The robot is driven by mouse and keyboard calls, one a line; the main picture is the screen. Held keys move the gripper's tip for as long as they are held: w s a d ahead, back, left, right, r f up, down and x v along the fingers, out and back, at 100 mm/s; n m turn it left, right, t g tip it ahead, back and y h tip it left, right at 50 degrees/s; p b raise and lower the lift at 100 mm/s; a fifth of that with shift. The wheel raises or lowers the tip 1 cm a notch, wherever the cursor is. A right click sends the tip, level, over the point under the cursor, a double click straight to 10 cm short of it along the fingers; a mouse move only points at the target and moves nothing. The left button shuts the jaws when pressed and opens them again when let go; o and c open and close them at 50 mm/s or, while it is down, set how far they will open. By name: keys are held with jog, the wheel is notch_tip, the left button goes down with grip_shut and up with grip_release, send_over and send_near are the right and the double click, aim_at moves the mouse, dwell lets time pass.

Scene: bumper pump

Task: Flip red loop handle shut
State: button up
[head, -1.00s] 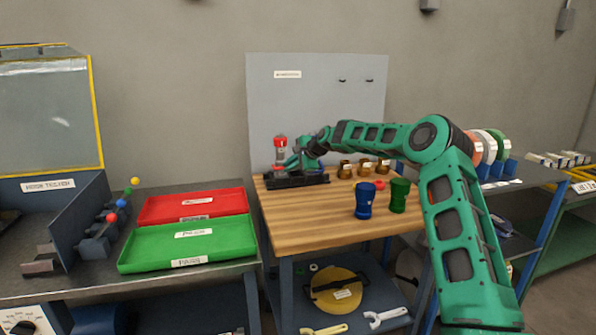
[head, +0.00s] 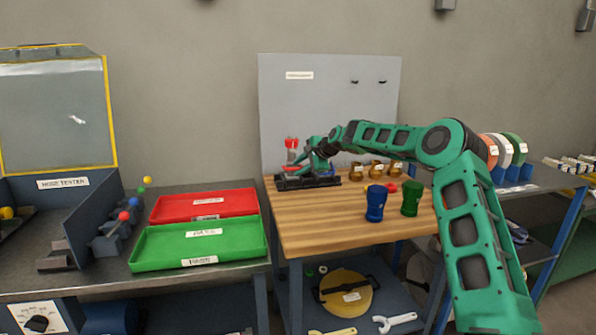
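A small fixture with a red top part (head: 291,143) stands on a dark base (head: 308,182) at the back left of the wooden bench. The red part stands upright; whether it is the loop handle is too small to tell. My green arm reaches in from the right, and my gripper (head: 305,162) is at the fixture, just right of and below the red part. The fingers are too small and overlapped by the fixture to show whether they are open or touching anything.
A blue cup (head: 375,203) and a green cup (head: 411,198) stand on the bench, with several brown-gold pieces (head: 376,169) behind them. A grey panel (head: 330,105) rises behind. Red (head: 205,204) and green (head: 197,243) trays lie on the left table. The bench front is clear.

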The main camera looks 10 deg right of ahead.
jog(key=v, duration=1)
jog(key=shift+s+d, duration=0.15)
jog(key=shift+s, duration=0.05)
jog(key=shift+r, duration=0.1)
jog(key=shift+c, duration=0.7)
